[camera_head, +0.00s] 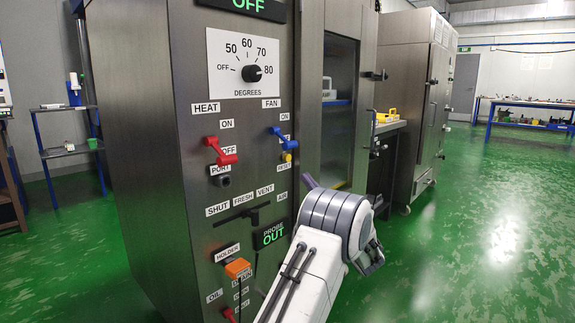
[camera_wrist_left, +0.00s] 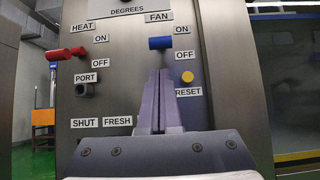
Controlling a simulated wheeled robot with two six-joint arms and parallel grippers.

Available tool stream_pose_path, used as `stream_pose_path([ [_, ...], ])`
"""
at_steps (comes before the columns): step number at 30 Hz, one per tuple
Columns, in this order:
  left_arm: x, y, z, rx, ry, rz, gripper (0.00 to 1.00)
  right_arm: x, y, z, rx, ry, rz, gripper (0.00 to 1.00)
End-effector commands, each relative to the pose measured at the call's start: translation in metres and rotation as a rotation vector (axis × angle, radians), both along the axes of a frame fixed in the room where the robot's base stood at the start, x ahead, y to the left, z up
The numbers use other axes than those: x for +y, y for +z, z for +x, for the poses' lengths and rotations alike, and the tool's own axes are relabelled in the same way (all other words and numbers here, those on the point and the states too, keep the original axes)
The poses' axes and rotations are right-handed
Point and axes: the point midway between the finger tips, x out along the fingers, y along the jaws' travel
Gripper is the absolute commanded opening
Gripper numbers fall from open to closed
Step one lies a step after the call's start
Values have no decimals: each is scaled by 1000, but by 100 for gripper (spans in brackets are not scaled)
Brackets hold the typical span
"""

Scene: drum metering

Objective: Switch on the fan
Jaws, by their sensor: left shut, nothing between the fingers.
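The fan switch (camera_head: 284,141) is a blue lever on the front of a steel cabinet, under the FAN label. In the left wrist view the blue lever (camera_wrist_left: 160,43) lies level, beside and just below the ON label (camera_wrist_left: 182,29). My left gripper (camera_head: 309,182) is shut and empty, in front of the panel, below and right of the lever. In the left wrist view its purple fingers (camera_wrist_left: 160,72) point up, with their tips just under the lever. I cannot tell whether they touch it. My right gripper is not in view.
A red heat lever (camera_head: 220,151) sits left of the fan switch, and a yellow reset button (camera_head: 287,157) just below it. Lower are a vent slider (camera_head: 254,216), a lit display (camera_head: 270,236) and an orange block (camera_head: 238,268). Open green floor lies to the right.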

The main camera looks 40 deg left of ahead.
Motion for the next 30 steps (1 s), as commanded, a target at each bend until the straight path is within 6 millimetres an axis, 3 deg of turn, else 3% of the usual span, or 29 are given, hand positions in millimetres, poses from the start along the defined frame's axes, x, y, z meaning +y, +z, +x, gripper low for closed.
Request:
stream_pose_path([
  [10, 7, 4, 0, -3, 0, -4, 0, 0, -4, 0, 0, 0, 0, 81],
  [21, 55, 44, 3, -5, 0, -3, 0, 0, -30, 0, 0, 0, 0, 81],
  [30, 76, 64, 6, 0, -1, -4, 0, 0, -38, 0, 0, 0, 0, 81],
])
